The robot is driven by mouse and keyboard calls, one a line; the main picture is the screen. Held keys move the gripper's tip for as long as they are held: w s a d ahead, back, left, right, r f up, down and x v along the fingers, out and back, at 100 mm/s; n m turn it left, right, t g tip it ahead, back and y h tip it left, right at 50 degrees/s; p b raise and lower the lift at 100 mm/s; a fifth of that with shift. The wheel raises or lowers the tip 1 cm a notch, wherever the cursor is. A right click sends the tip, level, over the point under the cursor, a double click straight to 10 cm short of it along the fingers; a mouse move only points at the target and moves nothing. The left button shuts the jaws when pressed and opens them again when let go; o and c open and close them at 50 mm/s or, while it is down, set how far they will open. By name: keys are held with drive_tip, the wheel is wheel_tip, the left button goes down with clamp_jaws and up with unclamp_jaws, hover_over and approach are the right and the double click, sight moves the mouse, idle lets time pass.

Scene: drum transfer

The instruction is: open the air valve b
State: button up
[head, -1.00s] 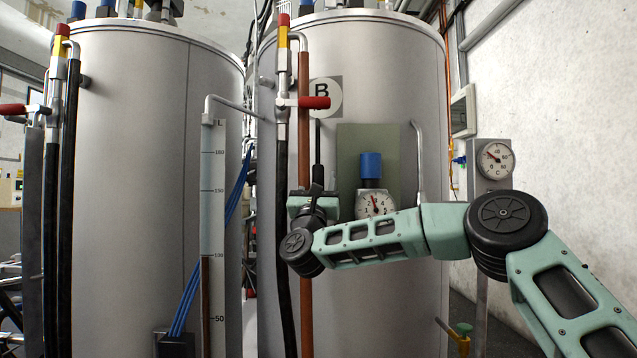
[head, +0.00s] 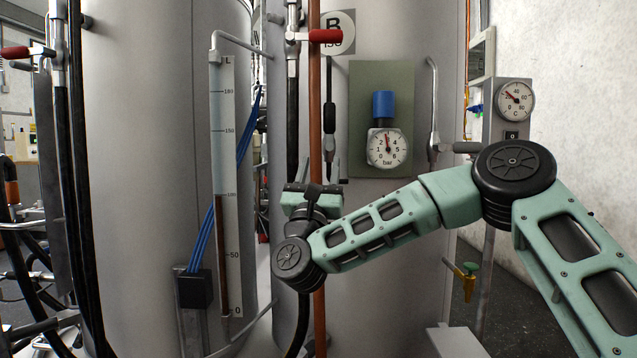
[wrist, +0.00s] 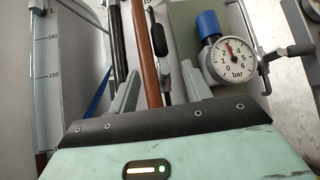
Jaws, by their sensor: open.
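Tank B (head: 390,230) fills the middle and right of the head view, with its round B label (head: 334,32) at the top. A red-handled valve (head: 325,36) sits beside the label, above my gripper. A blue knob (head: 383,104) tops a bar gauge (head: 387,148) on a green plate; in the wrist view the knob (wrist: 208,24) and gauge (wrist: 230,60) are to the right. No air valve is labelled, so I cannot tell which part is it. My gripper (wrist: 160,72) is open and empty, in front of a copper pipe; its head-view fingers (head: 325,175) are small.
A level tube with scale (head: 228,150) and blue cables (head: 203,240) stand left of the gripper. A thermometer box (head: 514,100) is at the right. A small yellow-and-green tap (head: 467,280) is low right. Vertical black hoses and the copper pipe (head: 314,110) run close to the gripper.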

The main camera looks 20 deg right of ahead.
drive_tip(key=shift+b+v, duration=0.55)
drive_tip(key=shift+v, duration=0.4)
drive_tip(key=shift+f, duration=0.1)
